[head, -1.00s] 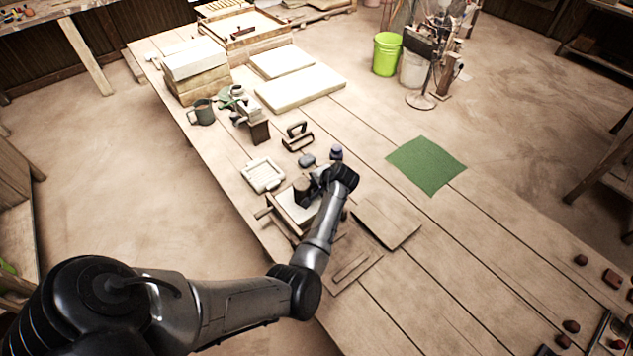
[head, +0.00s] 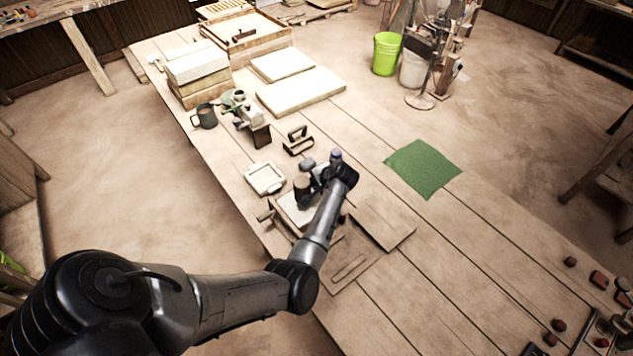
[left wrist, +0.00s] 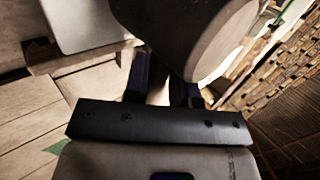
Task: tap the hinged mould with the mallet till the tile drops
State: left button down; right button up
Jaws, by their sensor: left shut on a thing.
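My left gripper (head: 318,181) is shut on the mallet, whose brown round head (head: 301,186) shows just left of the fingers. The handle is mostly hidden by the gripper. In the left wrist view the mallet head (left wrist: 200,40) looms large beyond the fingers. The mould (head: 272,222) is a wooden frame with a pale face (head: 293,211), under and just in front of the mallet. My forearm hides part of it. I cannot tell whether mallet and mould touch, or whether the pale face is the tile. My right gripper is out of view.
A small pale square tray (head: 265,179) lies behind the mould. A brown board (head: 385,224) lies right of my arm. A mug (head: 204,116), wooden floats (head: 298,141) and stacked blocks stand farther back.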

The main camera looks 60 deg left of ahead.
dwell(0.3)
pick_arm(q)
notch_tip(320, 180, down, 5)
jog(key=b, duration=0.2)
jog(key=shift+r+b, duration=0.2)
jog(key=shift+b, duration=0.2)
jog(key=shift+r+p, duration=0.3)
jog(key=shift+p, duration=0.15)
notch_tip(320, 180, up, 4)
jog(key=p, duration=0.4)
jog(key=shift+f, duration=0.15)
